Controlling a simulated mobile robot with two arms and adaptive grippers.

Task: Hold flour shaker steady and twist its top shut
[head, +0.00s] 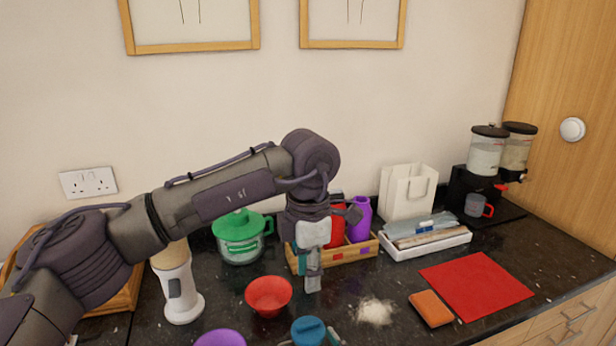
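A round blue top (308,330) shows at the bottom edge, probably the flour shaker's; the body below it is cut off by the frame. Small grey-green pieces show on both sides of it. They look like the fingertips of my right gripper (311,343), but too little shows to tell its grip. My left gripper (313,280) points down above and behind the blue top, apart from it. It is seen nearly edge-on, so its opening is unclear. A patch of spilled flour (375,312) lies on the counter to the right of the blue top.
A red bowl (268,297), purple bowl (221,338) and white dispenser (180,290) stand left. A wooden crate (345,254) with bottles is behind my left gripper. An orange sponge (431,308) and red mat (475,285) lie right. Dark counter between flour and white tray (428,244) is clear.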

